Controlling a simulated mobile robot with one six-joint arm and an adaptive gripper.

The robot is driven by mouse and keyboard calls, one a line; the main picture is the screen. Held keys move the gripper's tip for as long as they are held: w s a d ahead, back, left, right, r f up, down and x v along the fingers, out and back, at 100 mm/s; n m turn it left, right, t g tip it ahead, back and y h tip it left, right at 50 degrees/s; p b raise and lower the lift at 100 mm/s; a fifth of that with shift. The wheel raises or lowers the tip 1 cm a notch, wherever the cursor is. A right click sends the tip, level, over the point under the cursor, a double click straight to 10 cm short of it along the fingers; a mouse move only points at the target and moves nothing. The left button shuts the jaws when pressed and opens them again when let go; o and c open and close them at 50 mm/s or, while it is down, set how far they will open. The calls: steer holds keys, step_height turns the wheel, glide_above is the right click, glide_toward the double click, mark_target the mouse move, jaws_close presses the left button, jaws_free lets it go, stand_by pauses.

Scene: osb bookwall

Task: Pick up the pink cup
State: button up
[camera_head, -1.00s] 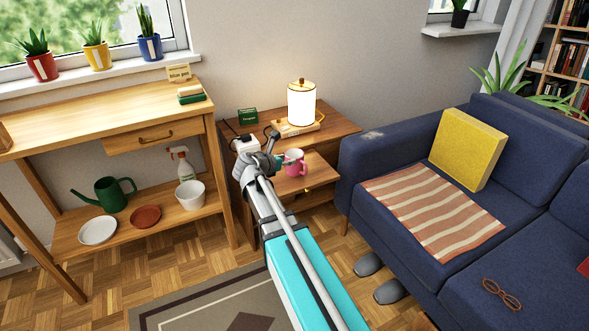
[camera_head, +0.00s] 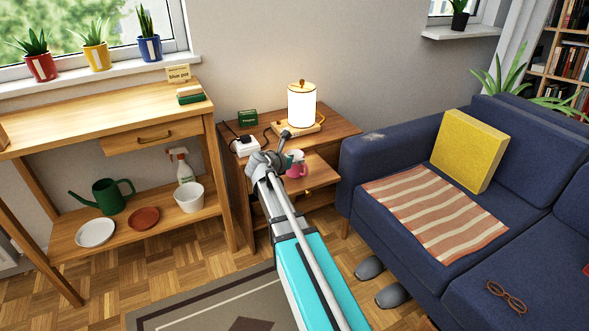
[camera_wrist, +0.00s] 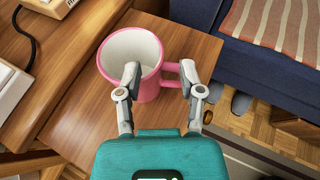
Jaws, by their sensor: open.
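The pink cup (camera_wrist: 149,87) stands upright on a wooden surface of the side table, white and empty inside, with its handle toward the right in the wrist view. In the head view the pink cup (camera_head: 297,170) is partly hidden by my arm. My gripper (camera_wrist: 160,80) is open in the wrist view, its fingertips at the near side of the cup, one in front of the cup body and one by the handle. I cannot tell if they touch it. In the head view my gripper (camera_head: 290,158) is mostly hidden behind my wrist.
The blue sofa (camera_head: 362,158) is close on the right. A wooden shelf table (camera_head: 90,118) is on the left.

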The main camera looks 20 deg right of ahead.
steer(key=shift+b+x, duration=0.45)
steer(key=shift+x, duration=1.25)
jaws_close()
